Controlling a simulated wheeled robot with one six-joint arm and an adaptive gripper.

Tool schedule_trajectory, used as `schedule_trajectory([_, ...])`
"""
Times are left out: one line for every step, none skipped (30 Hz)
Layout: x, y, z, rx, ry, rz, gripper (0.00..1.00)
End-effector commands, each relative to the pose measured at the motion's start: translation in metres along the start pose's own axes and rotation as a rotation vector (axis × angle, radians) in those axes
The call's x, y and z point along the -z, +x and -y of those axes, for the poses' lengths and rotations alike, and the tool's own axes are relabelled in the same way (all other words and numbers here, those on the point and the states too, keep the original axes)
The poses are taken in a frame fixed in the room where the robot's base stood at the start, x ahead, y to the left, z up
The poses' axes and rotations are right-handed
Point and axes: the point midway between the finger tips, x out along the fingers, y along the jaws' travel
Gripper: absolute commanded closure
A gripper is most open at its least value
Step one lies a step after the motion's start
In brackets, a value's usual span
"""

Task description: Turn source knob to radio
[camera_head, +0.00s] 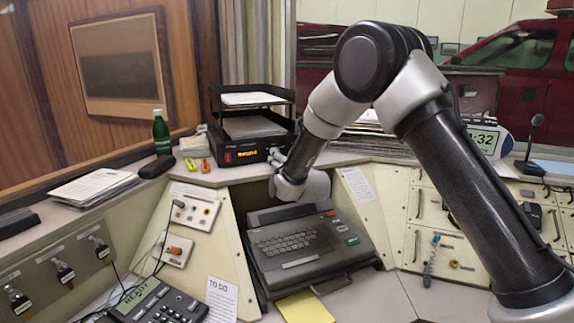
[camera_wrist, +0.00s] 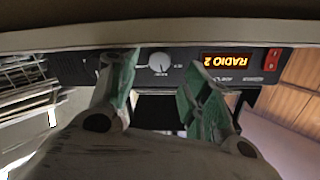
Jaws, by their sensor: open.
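The source knob (camera_wrist: 161,64) is a round grey-white knob on a black front panel, seen upside down in the wrist view. Small white markings surround it, too small to read. The amber display (camera_wrist: 222,60) beside it appears to read RADIO 2, upside down. My gripper (camera_wrist: 160,78) is open, with its green-grey fingers on either side of the knob in the picture and nothing between them. I cannot tell whether they touch the panel. In the head view, my gripper (camera_head: 277,157) is at the right end of the black unit (camera_head: 232,156) and hides the knob.
A red switch (camera_wrist: 272,60) is on the same panel. Paper trays (camera_head: 251,98) stand on the unit. A green bottle (camera_head: 161,133) and small coloured items stand left on the ledge. A keyboard terminal (camera_head: 310,243) lies below my wrist.

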Motion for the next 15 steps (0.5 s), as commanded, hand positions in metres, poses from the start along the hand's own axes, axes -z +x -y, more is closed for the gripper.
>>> schedule_trajectory([0.0,-0.012,0.001,0.001,-0.001,0.003,0.51])
schedule_trajectory([0.0,-0.019,0.001,0.001,-0.001,0.002,0.51])
schedule_trajectory([0.0,-0.028,0.001,0.001,-0.001,0.003,0.51])
schedule_trajectory([0.0,-0.034,0.001,0.001,-0.001,0.002,0.51])
schedule_trajectory([0.0,-0.04,0.001,0.001,-0.001,0.001,0.51])
schedule_trajectory([0.0,-0.048,0.0,0.0,-0.001,0.002,0.51])
schedule_trajectory([0.0,-0.052,0.0,0.001,0.0,0.001,0.51])
schedule_trajectory([0.0,-0.057,0.0,0.001,0.0,0.002,0.51])
schedule_trajectory([0.0,-0.062,0.001,0.001,0.0,0.001,0.51])
schedule_trajectory([0.0,-0.065,0.001,0.001,0.0,0.002,0.51])
schedule_trajectory([0.0,-0.068,0.001,0.002,0.0,0.001,0.51])
schedule_trajectory([0.0,-0.07,0.001,0.002,0.0,0.0,0.51])
schedule_trajectory([0.0,-0.072,0.001,0.001,0.0,0.001,0.51])
schedule_trajectory([-0.001,-0.073,0.0,0.001,0.0,0.001,0.51])
schedule_trajectory([-0.001,-0.074,0.0,0.001,0.0,0.001,0.51])
